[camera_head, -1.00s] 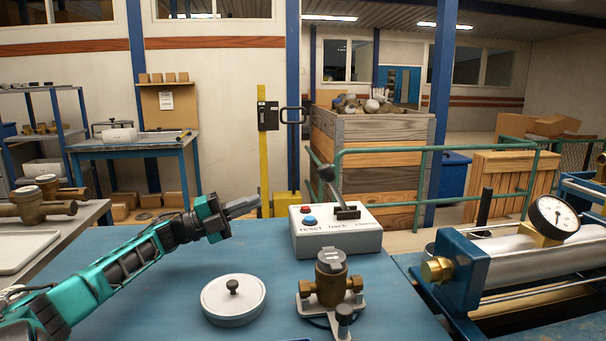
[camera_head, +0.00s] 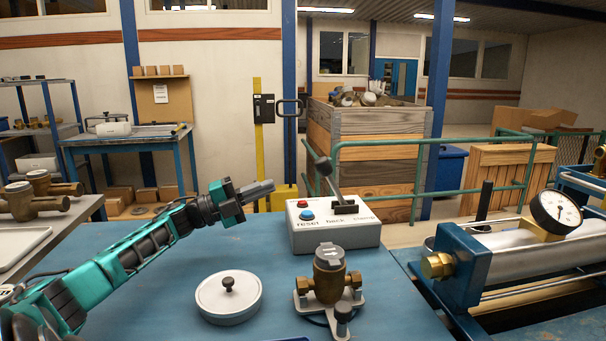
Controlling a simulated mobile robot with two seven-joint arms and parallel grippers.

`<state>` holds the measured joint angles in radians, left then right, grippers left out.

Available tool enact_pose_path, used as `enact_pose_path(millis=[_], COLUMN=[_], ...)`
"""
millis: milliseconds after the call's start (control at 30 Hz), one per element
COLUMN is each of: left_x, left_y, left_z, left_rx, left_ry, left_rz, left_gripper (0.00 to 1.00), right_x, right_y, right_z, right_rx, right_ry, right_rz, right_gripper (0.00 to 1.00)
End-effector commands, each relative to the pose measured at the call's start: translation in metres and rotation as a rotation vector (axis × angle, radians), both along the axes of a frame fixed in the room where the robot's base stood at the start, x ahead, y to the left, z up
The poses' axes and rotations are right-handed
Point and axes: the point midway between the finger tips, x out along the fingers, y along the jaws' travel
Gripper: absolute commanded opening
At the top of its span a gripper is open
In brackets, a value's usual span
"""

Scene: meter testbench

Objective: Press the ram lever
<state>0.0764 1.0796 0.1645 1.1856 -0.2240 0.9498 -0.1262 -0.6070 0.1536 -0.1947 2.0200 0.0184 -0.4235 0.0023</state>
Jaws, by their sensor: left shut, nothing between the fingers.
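A white control box (camera_head: 335,235) stands at the back of the blue bench, with a red button (camera_head: 303,204), a blue button (camera_head: 307,215) and printed labels, partly readable as "reset" and "back". A lever (camera_head: 333,185) with a dark knob rises from a black slot on its top and tilts to the left. I take it to be the ram lever. My left gripper (camera_head: 268,187) is shut and empty. It is left of the lever, apart from it in the picture, and a little lower than the knob. My right gripper is not in view.
A round white lid (camera_head: 229,298) with a dark knob and a brass meter (camera_head: 329,273) on a small stand are in front of the box. A cylinder rig with a dial gauge (camera_head: 556,213) is at the right. The bench between lid and box is clear.

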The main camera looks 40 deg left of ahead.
Motion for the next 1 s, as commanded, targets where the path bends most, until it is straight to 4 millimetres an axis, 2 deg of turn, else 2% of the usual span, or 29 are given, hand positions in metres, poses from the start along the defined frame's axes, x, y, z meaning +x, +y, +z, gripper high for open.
enact_pose_path(millis=[600,800,1000], left_x=[0.071,0.081,0.083], left_y=[-0.04,-0.046,-0.047], left_z=[0.025,0.027,0.027], left_rx=[-0.002,-0.001,-0.001], left_ry=[-0.002,0.0,0.001], left_rz=[0.001,0.0,0.001], left_gripper=[0.0,0.0,0.0], right_x=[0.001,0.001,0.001], right_y=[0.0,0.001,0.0], right_z=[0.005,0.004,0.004], right_rx=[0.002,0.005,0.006], right_ry=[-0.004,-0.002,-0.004], right_rz=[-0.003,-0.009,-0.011], right_gripper=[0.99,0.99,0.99])
